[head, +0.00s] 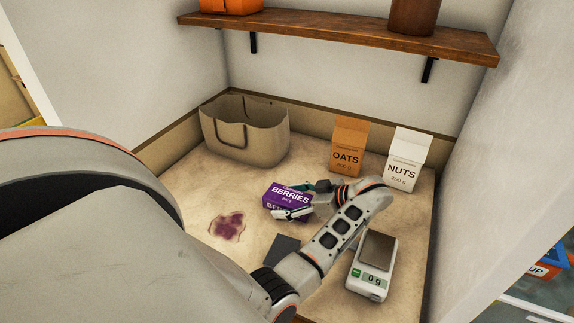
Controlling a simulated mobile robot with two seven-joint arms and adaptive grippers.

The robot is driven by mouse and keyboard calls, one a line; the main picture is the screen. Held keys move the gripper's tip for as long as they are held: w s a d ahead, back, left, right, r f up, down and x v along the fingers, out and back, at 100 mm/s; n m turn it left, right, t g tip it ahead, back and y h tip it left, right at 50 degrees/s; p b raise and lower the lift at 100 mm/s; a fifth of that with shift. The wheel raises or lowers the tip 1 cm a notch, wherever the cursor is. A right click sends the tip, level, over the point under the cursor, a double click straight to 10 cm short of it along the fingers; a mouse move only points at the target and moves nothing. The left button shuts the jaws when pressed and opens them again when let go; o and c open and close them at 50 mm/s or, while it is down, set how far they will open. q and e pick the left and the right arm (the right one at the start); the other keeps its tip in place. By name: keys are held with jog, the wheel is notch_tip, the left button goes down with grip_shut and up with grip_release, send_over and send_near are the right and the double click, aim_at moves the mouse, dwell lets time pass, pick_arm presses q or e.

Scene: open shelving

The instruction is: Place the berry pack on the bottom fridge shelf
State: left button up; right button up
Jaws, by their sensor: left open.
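The berry pack (287,194) is a small purple box labelled BERRIES, lying on the beige counter in the middle of the head view. My left gripper (294,201) is open at the pack's right end. One finger shows on the far side and one on the near side of the box, covering part of its lower front. I cannot tell whether the fingers touch it. My right gripper is not in view. No fridge shelf can be made out.
A beige bag (245,140) stands behind, with an oats carton (348,146) and a nuts carton (405,160) to its right. A scale (371,266) reading 0 g is at front right. A purple stain (227,226) and a dark flat piece (283,250) lie nearby. A wooden shelf (340,34) hangs above.

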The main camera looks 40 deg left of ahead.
pick_arm(q)
jog(key=c, duration=1.5)
jog(key=shift+c, duration=0.5)
jog(key=shift+a+r, duration=0.1)
jog(key=shift+r, duration=0.1)
